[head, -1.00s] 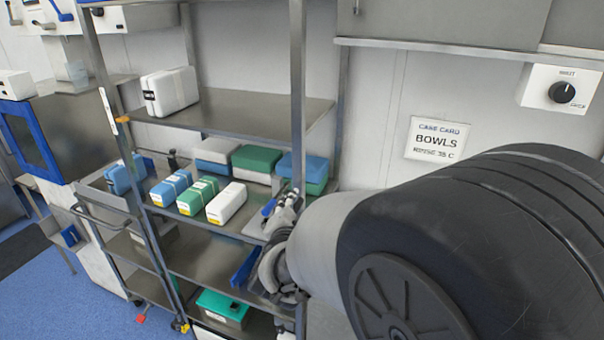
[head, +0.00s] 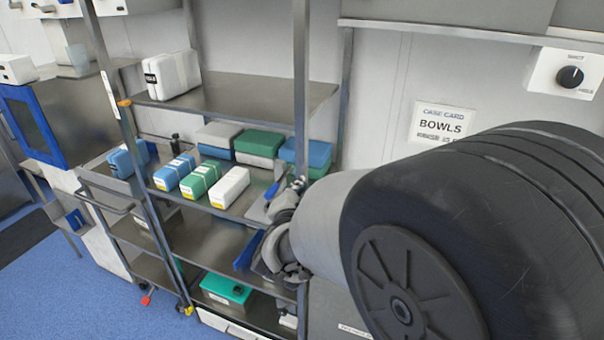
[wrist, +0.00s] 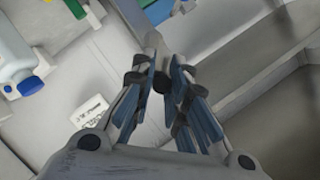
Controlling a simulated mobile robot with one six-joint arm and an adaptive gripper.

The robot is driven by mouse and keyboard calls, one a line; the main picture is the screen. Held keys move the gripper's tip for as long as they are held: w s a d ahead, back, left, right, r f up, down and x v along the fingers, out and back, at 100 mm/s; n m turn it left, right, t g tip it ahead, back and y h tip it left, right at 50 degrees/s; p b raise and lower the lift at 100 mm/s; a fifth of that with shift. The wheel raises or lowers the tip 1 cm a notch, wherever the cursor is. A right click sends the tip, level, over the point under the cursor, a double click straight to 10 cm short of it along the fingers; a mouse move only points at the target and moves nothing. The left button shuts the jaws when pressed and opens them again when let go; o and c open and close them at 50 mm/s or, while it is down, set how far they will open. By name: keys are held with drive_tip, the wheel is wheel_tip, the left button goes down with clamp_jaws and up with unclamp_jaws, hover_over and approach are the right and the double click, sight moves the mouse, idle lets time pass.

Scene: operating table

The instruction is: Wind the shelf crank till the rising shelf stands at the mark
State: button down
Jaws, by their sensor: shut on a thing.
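In the head view my gripper (head: 272,240) is low at the right post of the steel rack, with the round arm link beside it hiding part of the area. In the wrist view my gripper (wrist: 160,75) has its fingertips close together on a grey bar-like crank handle (wrist: 154,42); the rest of the crank is hidden. The upper shelf (head: 235,92) carries a white box (head: 172,75). An orange tab (head: 124,102) shows at its left front corner, beside a white strip (head: 109,92) on the post. I cannot read any mark there.
Blue, green and white packs (head: 200,180) stand on the shelf below. A teal box (head: 226,288) is lower down. A wheeled cart (head: 105,210) stands at left. A white wall with a BOWLS card (head: 441,121) is behind. Blue floor is free at lower left.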

drive_tip(key=shift+r, duration=0.1)
drive_tip(key=n+p, duration=0.1)
drive_tip(key=p, duration=0.2)
drive_tip(key=shift+a+r, duration=0.25)
drive_tip(key=shift+r, duration=0.05)
drive_tip(key=a+n+g+h+p, duration=0.1)
drive_tip(key=p, duration=0.4)
drive_tip(key=n+h+p, duration=0.1)
drive_tip(key=n+p, duration=0.1)
drive_tip(key=p, duration=0.4)
drive_tip(key=shift+w+a+g, duration=0.4)
drive_tip(key=c, duration=1.6)
unclamp_jaws()
drive_tip(key=shift+f, duration=0.1)
